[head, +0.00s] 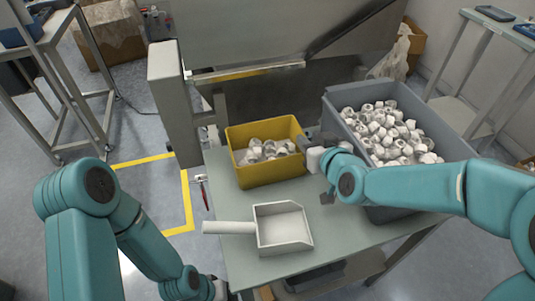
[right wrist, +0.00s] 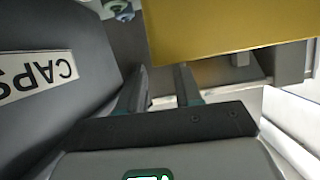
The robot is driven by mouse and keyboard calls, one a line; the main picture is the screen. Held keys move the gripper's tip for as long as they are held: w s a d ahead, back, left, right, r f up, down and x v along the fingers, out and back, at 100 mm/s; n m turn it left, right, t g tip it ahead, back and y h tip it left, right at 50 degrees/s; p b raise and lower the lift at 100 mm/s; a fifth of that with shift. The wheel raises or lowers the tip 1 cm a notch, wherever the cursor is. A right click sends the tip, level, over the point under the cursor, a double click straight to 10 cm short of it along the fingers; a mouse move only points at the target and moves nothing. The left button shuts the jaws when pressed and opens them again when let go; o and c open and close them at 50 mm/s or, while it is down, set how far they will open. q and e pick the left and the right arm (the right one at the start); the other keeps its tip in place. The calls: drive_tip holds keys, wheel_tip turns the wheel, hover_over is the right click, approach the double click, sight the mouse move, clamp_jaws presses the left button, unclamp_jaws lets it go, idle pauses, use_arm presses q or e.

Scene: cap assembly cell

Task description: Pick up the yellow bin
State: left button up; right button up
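The yellow bin (head: 270,173) stands upright on the grey table, with several whitish caps (head: 268,150) inside. In the right wrist view its yellow wall (right wrist: 235,25) fills the upper right. My right gripper (head: 310,140) is at the bin's right side, between it and the grey crate. In the right wrist view my right gripper (right wrist: 162,78) has its two fingers apart with nothing held between them. I cannot tell whether a finger touches the bin. My left arm hangs low at the left, its end near the table's front left corner; its fingers do not show clearly.
A large grey crate (head: 455,187) full of white caps stands close right of the bin; its CAPS label (right wrist: 35,78) shows in the right wrist view. A white scoop (head: 283,228) lies in front of the bin. A machine (head: 270,95) stands behind the table.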

sight(304, 135)
drive_tip(key=x, duration=0.4)
drive_tip(key=shift+w+f, duration=0.2)
drive_tip(key=shift+w, duration=0.1)
drive_tip(key=shift+s, duration=0.1)
clamp_jaws()
drive_tip(key=shift+r, duration=0.15)
idle(0.8)
